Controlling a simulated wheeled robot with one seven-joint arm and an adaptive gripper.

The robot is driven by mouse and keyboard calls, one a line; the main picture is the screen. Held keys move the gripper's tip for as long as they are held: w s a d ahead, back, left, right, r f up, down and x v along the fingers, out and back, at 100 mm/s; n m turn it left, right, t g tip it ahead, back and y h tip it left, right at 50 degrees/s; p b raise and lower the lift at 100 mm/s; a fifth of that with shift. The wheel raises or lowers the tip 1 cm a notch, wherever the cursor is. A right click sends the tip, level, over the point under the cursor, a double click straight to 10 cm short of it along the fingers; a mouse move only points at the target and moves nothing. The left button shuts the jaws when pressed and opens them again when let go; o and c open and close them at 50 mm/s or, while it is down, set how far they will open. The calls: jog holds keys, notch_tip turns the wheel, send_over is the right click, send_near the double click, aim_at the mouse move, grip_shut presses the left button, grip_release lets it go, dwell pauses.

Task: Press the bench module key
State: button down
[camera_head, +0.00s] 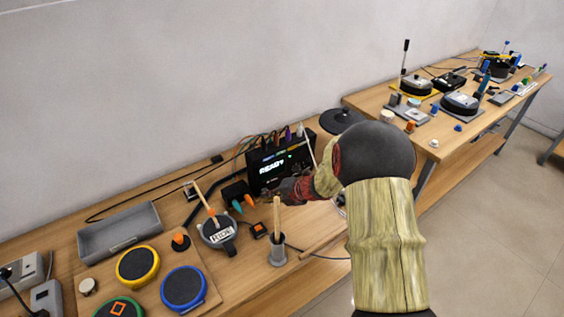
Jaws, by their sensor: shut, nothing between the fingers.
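The black bench module (281,163) stands against the wall, with a lit screen that reads READY and several coloured cables in its top. A small black square key with an orange mark (259,230) lies on the bench in front of it; I cannot tell whether it is the module's own key. My gripper (264,197) is dark and reddish, shut and empty, in front of the module's lower part. It hides part of the module's lower front. The small key is below my gripper in the picture, and they look apart.
A grey cup with a wooden stick (277,249) stands close below my gripper. A round black pad with a stick (217,231) is to the left. Yellow (138,266) and blue (184,287) round pads and a grey tray (119,232) lie further left. A second bench (440,148) is at right.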

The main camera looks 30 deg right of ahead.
jog(key=shift+s+d+p, duration=0.15)
jog(key=shift+s+p, duration=0.45)
jog(key=shift+s, duration=2.35)
